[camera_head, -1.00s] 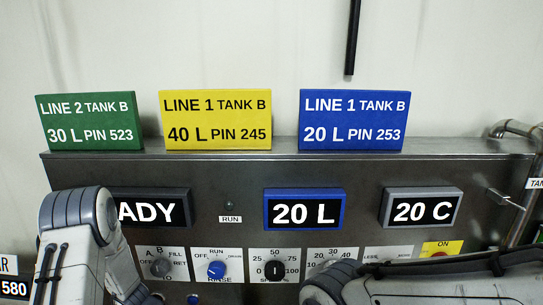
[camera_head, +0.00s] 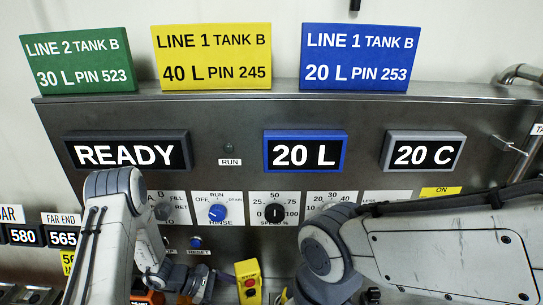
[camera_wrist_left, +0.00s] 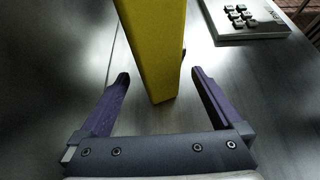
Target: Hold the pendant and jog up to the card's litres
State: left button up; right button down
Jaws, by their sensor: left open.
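The yellow pendant (camera_head: 248,281) with a red button stands low in the middle of the head view. In the left wrist view, a yellow body (camera_wrist_left: 155,45), which looks like the pendant, lies between the fingers of my left gripper (camera_wrist_left: 160,78). The fingers are open, with a gap on each side. Three cards stand on the panel's top: green (camera_head: 78,60) "LINE 2 TANK B 30 L PIN 523", yellow (camera_head: 211,56) "LINE 1 TANK B 40 L PIN 245", blue (camera_head: 360,57) "LINE 1 TANK B 20 L PIN 253". The blue-framed display (camera_head: 305,151) reads 20 L. My right gripper is out of view.
Other displays read READY (camera_head: 126,152) and 20 C (camera_head: 423,151). Below are a blue rinse knob (camera_head: 217,212) and a black speed knob (camera_head: 274,212). My right arm covers the panel's lower right. A keypad (camera_wrist_left: 240,17) lies at the wrist view's upper right.

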pick_arm(q)
jog(key=shift+b+x, duration=0.45)
jog(key=shift+x, duration=0.8)
